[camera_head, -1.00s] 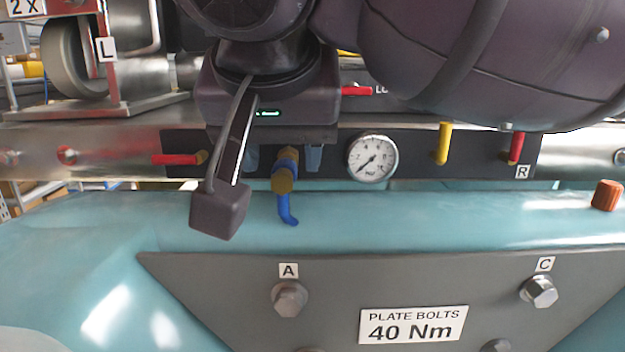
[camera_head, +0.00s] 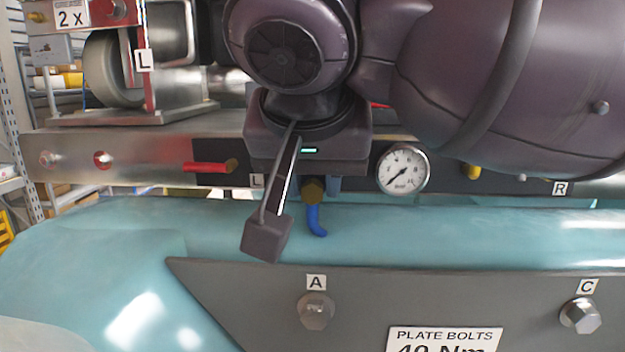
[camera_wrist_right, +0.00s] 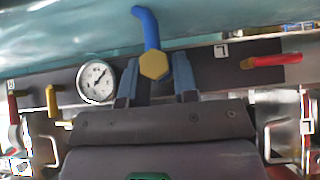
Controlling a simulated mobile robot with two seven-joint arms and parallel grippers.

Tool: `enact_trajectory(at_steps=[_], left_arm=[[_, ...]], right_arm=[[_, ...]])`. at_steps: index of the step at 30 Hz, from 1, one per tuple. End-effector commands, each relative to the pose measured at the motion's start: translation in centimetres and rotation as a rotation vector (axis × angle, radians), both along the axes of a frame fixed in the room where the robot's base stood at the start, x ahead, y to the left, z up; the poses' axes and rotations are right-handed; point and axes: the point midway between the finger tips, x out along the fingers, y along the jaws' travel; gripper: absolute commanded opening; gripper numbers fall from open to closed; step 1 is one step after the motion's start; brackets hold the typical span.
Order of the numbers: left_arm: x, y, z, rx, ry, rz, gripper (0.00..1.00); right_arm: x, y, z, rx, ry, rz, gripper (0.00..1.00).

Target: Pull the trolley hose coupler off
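The trolley hose coupler, a brass hex body (camera_head: 313,190) with a blue bent hose end (camera_head: 316,220) below it, sits at the front of the dark panel. In the right wrist view the brass hex (camera_wrist_right: 155,65) and blue hose (camera_wrist_right: 148,28) stand between my fingers. My right gripper (camera_head: 312,184) reaches down over the coupler from above, one finger on either side. In the right wrist view the gripper (camera_wrist_right: 158,72) looks open, with narrow gaps beside the hex; contact is hard to judge. The gripper body hides the coupler's upper part. My left gripper is out of view.
A pressure gauge (camera_head: 403,168) sits just right of the gripper. A red lever (camera_head: 205,168) is to the left, a yellow lever (camera_head: 472,171) to the right. A grey bolted plate (camera_head: 250,285) and teal body lie below.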

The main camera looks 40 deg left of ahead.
Motion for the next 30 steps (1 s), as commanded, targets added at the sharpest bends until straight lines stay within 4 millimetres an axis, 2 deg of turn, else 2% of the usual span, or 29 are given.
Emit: enact_trajectory(at_steps=[30], left_arm=[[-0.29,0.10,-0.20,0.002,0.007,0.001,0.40]], right_arm=[[-0.64,-0.37,0.01,-0.001,0.001,0.000,0.00]])
